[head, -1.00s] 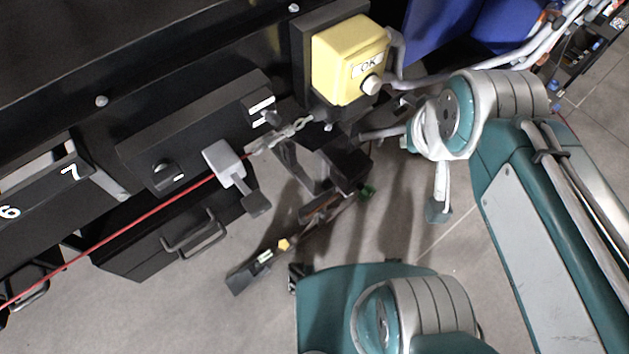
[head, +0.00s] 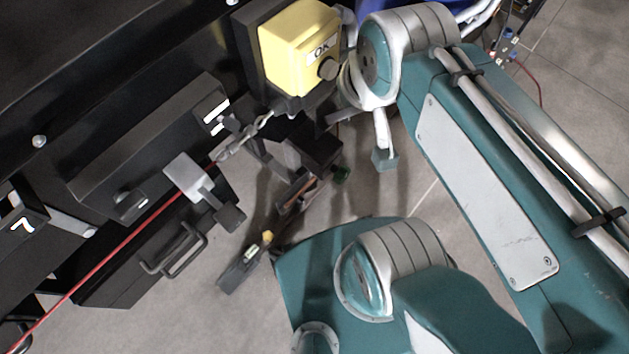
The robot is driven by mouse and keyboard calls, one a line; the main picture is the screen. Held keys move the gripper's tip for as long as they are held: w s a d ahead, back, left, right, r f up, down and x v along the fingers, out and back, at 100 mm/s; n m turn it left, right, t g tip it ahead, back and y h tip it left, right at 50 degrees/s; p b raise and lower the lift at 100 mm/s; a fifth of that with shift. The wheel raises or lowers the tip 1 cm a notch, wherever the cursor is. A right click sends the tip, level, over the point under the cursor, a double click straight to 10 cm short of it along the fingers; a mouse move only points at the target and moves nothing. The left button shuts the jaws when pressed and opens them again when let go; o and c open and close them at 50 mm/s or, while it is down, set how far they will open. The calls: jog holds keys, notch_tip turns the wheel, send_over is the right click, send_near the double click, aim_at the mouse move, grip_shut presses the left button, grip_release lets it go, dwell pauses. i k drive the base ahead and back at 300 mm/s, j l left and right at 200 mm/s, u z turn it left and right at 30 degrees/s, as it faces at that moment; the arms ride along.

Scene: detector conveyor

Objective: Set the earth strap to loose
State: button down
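I cannot single out the earth strap for certain. A small dark lever-like fitting (head: 231,124) sits beside white label plates (head: 211,107) on the end of a long black housing in the head view; the label text is too small to read. Just below it, a grey metal linkage (head: 245,140) joins a taut red cord (head: 130,236) and runs up toward the yellow box.
A yellow box marked OK (head: 298,48) with a dark round knob is at top centre. A grey bracket (head: 187,176) sits along the cord. A black drawer with a handle (head: 175,252) is below. Dark hardware (head: 310,160) stands over the grey floor, with open floor (head: 410,180) to its right.

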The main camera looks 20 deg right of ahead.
aim_at(313, 178)
jog(key=k+l+u, duration=0.4)
jog(key=k+l, duration=0.55)
jog(key=l, duration=0.15)
